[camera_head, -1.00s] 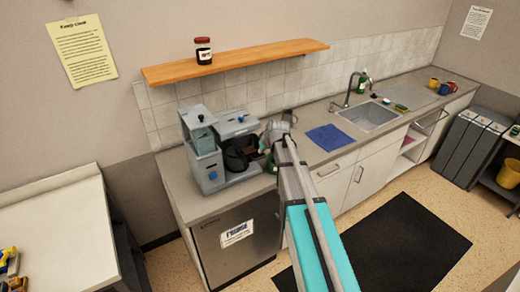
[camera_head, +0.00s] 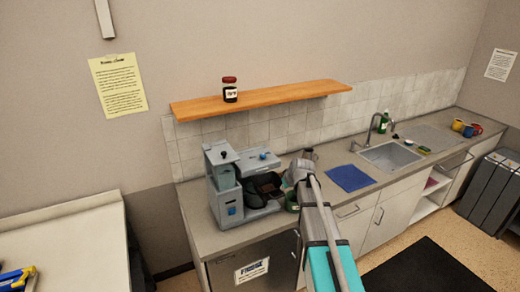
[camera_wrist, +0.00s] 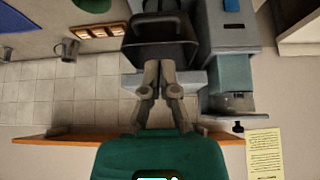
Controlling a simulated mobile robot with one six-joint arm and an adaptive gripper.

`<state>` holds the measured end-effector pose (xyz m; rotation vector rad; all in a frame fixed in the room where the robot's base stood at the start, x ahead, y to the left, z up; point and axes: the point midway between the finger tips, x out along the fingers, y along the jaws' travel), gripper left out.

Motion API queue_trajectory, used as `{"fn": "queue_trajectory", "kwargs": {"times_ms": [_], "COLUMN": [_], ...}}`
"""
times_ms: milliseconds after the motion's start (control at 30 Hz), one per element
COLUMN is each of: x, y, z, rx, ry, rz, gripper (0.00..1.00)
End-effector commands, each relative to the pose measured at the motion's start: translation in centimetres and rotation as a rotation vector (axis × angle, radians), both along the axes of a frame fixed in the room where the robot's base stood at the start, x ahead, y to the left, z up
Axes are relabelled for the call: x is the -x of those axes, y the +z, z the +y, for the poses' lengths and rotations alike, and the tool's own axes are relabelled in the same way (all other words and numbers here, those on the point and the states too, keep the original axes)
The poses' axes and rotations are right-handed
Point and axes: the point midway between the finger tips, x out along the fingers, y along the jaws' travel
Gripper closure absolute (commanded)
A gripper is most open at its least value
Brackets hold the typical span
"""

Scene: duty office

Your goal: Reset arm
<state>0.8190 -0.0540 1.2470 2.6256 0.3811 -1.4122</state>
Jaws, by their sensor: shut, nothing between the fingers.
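My gripper (camera_wrist: 158,72) shows in the wrist view with its two fingers close together and nothing between them. Its fingertips point at a dark open container (camera_wrist: 160,48) at the front of the grey-blue coffee machine; I cannot tell whether they touch it. In the head view my gripper (camera_head: 298,170) is over the counter, just right of the coffee machine (camera_head: 240,190). My arm reaches up to it from the bottom edge, and the fingertips are hard to make out there.
A wooden shelf (camera_head: 260,98) with a dark jar (camera_head: 230,90) is on the wall above. The counter (camera_head: 225,238) also bears a blue cloth (camera_head: 349,178) and, farther right, a sink (camera_head: 390,156). A metal mug (camera_wrist: 68,50) shows in the wrist view. A white table (camera_head: 70,245) stands at left.

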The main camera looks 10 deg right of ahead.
Motion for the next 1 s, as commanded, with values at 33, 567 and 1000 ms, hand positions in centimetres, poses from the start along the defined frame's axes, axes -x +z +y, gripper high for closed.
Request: {"fn": "queue_trajectory", "kwargs": {"times_ms": [33, 567, 1000], "x": [0.1, 9.5, 21.5], "y": [-0.1, -8.6, -17.6], "z": [0.0, 2.9, 5.0], "rx": [0.0, -0.003, 0.039], "ry": [0.0, -0.059, -0.183], "rz": [0.001, 0.198, 0.446], "gripper": [1.0, 1.0, 1.0]}}
